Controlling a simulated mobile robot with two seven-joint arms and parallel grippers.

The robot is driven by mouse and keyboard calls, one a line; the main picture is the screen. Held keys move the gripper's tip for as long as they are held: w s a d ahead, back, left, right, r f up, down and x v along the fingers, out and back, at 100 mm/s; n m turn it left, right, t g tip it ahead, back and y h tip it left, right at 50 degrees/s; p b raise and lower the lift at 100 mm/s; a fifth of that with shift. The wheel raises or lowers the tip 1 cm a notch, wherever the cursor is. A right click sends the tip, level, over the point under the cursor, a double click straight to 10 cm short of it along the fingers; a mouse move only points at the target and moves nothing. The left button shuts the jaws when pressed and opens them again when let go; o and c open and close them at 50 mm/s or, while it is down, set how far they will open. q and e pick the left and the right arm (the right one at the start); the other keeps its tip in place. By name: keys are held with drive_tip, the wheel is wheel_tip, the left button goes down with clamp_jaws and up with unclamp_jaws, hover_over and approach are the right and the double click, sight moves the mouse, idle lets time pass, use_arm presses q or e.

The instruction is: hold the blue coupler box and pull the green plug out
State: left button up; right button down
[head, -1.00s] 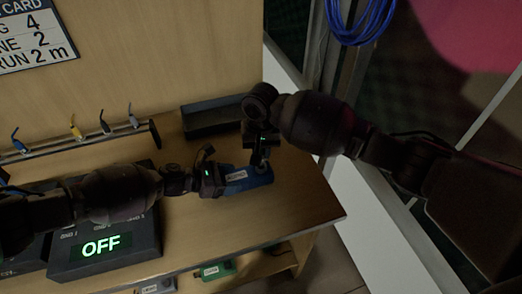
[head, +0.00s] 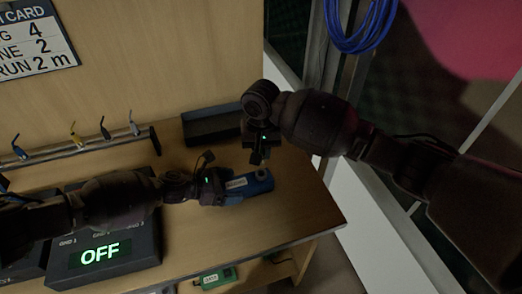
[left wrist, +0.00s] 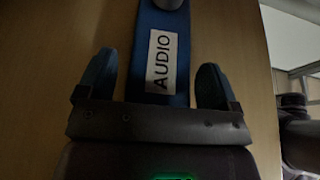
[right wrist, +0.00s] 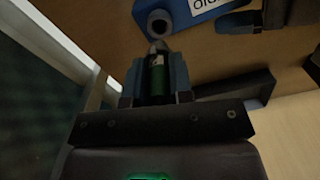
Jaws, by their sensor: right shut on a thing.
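The blue coupler box (head: 262,182), labelled AUDIO, lies on the wooden bench near its right end. In the left wrist view the box (left wrist: 160,62) runs between the fingers of my left gripper (left wrist: 154,84), with a gap on each side. My left gripper (head: 222,187) is open around it. My right gripper (head: 257,157) is above the box's right end. In the right wrist view my right gripper (right wrist: 156,75) is shut on the green plug (right wrist: 157,78). The plug's metal tip is out of the box's round socket (right wrist: 160,22), pointing toward it. The plug is hard to see in the head view.
A black open tray (head: 213,124) stands at the back of the bench. A dark unit showing OFF (head: 103,254) is at the front left. A rack (head: 80,150) with several coloured hooks lines the back. A green box (head: 216,279) sits below. The bench's front right is clear.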

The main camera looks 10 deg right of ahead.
use_arm(q)
drive_tip(key=shift+o, duration=0.2)
drive_tip(key=v, duration=1.2)
